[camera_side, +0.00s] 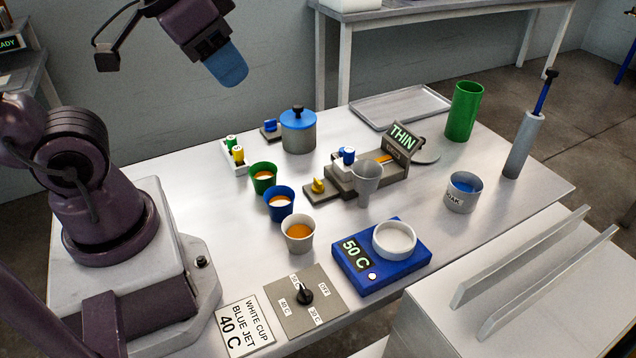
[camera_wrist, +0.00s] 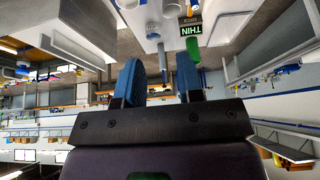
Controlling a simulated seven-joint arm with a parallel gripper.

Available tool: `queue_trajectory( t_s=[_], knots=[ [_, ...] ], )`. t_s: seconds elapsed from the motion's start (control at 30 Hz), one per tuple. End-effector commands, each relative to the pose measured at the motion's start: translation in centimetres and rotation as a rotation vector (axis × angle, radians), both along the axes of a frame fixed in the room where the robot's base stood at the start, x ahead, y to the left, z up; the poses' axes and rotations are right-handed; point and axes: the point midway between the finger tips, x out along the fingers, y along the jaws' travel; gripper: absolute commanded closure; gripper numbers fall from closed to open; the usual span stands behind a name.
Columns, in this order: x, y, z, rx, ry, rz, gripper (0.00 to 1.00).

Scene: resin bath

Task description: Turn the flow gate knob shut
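A yellow knob (camera_side: 318,185) sits on a grey plate (camera_side: 322,200) joined to the front left of the grey unit (camera_side: 395,175) with the THIN sign. A blue knob (camera_side: 348,154) stands on the same unit, just behind the grey funnel cup (camera_side: 366,180). No label shows which is the flow gate knob. My gripper (camera_side: 228,70) is raised high over the back left of the table, far from both knobs. In the wrist view its two blue fingers (camera_wrist: 160,76) stand apart with nothing between them. The THIN sign also shows in the wrist view (camera_wrist: 191,30).
Green (camera_side: 264,178), blue (camera_side: 279,203) and white (camera_side: 299,232) cups stand left of the unit. A lidded pot (camera_side: 298,131) is behind, a blue 50 C heater (camera_side: 382,270) in front, and a dial panel (camera_side: 312,314) at the front edge. Bare table lies left of the cups.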

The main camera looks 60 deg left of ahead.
Motion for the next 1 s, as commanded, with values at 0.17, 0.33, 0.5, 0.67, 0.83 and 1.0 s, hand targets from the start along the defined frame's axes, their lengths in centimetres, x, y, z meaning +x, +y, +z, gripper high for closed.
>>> queue_trajectory(
  t_s=[0.17, 0.33, 0.5, 0.67, 0.83, 1.0],
  knots=[
    [1.0, 1.8, -2.5, 0.018, 0.137, 0.087, 0.65],
    [3.5, 4.2, -5.8, 0.092, 0.332, 0.093, 0.65],
    [6.3, 6.6, -9.7, 0.156, 0.498, -0.088, 0.65],
    [9.0, 8.4, -14.0, 0.165, 0.596, -0.370, 0.65],
    [11.9, 9.4, -18.4, 0.151, 0.596, -0.724, 0.65],
    [15.2, 9.5, -21.2, 0.191, 0.494, -1.104, 0.65]
  ],
)
